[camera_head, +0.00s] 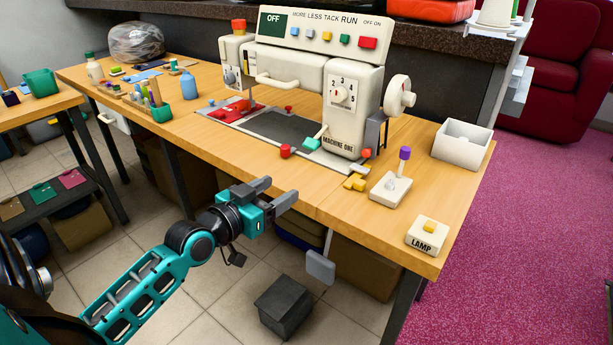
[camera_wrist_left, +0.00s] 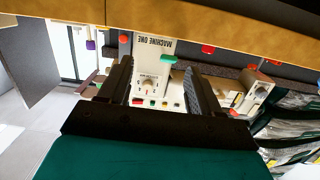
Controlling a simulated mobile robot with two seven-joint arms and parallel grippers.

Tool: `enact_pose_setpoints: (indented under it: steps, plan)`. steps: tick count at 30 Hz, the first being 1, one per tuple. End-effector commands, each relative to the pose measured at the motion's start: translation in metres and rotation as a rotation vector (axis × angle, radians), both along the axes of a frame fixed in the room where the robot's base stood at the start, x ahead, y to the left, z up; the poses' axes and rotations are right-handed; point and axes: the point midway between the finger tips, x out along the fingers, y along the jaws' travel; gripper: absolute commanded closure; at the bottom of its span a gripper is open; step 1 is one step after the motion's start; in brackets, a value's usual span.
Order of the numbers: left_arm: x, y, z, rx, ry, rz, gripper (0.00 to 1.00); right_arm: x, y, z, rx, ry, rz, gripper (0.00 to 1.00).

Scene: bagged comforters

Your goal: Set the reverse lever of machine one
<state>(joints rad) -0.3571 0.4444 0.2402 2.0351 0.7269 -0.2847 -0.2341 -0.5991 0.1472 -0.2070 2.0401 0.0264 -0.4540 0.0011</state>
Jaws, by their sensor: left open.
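Machine one (camera_head: 342,100) is a cream sewing machine on the wooden table, with its name printed low on its front. A lever with a teal tip (camera_head: 312,144) sticks out at the foot of its column; no label marks it as the reverse lever. The teal tip also shows in the left wrist view (camera_wrist_left: 168,58). My left gripper (camera_head: 279,191) is open and empty, in front of the table's near edge and apart from the machine. In the left wrist view its two dark fingers (camera_wrist_left: 158,88) frame the machine. My right gripper is not in view.
A red knob (camera_head: 285,151) stands left of the teal tip. A purple-topped lever on a white block (camera_head: 391,189), a lamp switch (camera_head: 427,235) and a white bin (camera_head: 462,143) are at the right. The near table edge (camera_head: 310,212) lies beside my gripper.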

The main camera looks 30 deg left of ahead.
Motion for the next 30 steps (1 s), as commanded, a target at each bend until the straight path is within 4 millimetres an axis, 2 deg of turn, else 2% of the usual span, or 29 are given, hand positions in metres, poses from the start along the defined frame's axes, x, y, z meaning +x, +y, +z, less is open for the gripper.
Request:
enact_pose_setpoints:
  steps: [1, 3, 8, 14, 30]
  plan:
    - [0.005, 0.009, -0.001, -0.001, -0.04, 0.002, 0.36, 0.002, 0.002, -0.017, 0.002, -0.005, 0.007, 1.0]
    - [0.009, 0.017, 0.011, -0.007, -0.077, 0.006, 0.36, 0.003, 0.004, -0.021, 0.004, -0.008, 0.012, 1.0]
    - [0.013, 0.025, 0.026, -0.016, -0.117, 0.007, 0.36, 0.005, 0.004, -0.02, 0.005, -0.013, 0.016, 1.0]
    - [0.029, 0.025, 0.028, -0.019, -0.121, 0.008, 0.36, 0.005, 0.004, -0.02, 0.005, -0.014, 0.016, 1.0]
    - [0.112, 0.019, 0.026, -0.02, -0.118, 0.008, 0.36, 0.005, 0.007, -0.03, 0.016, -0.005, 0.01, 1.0]
